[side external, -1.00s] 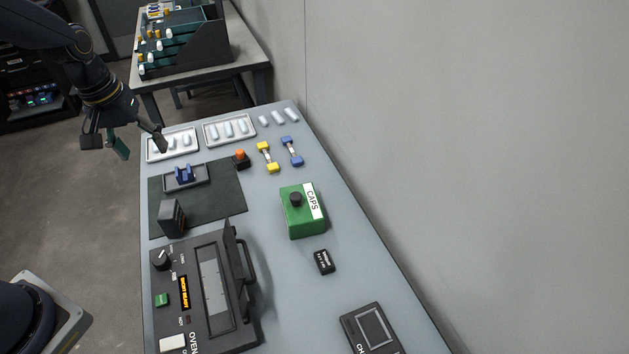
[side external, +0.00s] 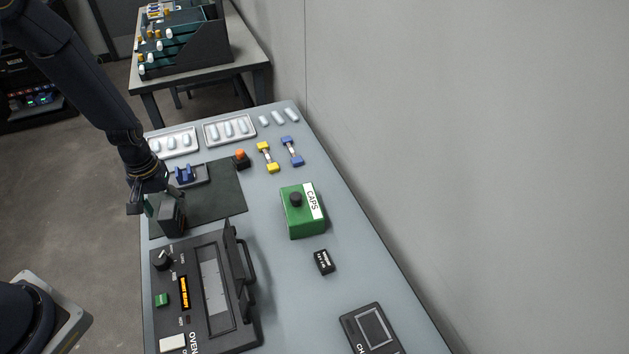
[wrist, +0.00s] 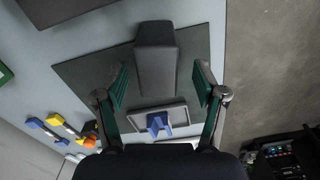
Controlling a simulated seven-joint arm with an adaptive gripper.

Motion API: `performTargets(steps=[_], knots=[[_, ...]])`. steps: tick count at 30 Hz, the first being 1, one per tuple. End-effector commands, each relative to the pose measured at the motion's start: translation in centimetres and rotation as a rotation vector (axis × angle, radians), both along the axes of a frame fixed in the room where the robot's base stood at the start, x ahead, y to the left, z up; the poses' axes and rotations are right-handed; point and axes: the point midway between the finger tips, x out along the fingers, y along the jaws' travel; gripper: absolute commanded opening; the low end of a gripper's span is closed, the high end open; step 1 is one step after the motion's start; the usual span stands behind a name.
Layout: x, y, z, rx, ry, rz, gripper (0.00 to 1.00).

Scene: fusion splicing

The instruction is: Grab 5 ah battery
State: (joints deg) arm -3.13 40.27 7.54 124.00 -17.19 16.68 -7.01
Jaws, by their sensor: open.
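A small black block with white print (side external: 324,262) lies on the table right of centre, in front of the green box. Its print is too small to read, so I cannot tell if it is the 5 ah battery. A plain dark upright block (side external: 172,217) stands on the dark mat, and no label shows on it. My gripper (side external: 160,203) is at this dark block, away from the printed one. In the wrist view my open gripper (wrist: 159,72) has one finger on each side of the dark block (wrist: 157,58), with gaps visible.
The oven (side external: 207,285) with its raised lid stands in front of the mat (side external: 222,196). A small tray with a blue holder (side external: 185,175) is just behind the dark block. A green CAPS box (side external: 302,211) and a charger-like device (side external: 371,330) stand to the right.

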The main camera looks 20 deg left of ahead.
Motion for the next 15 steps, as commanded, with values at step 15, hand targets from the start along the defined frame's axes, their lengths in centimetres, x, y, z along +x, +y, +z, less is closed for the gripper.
performTargets(steps=[15], knots=[[-0.1, -0.4, -4.6, 0.0, 0.0, 0.001, 0.71]])
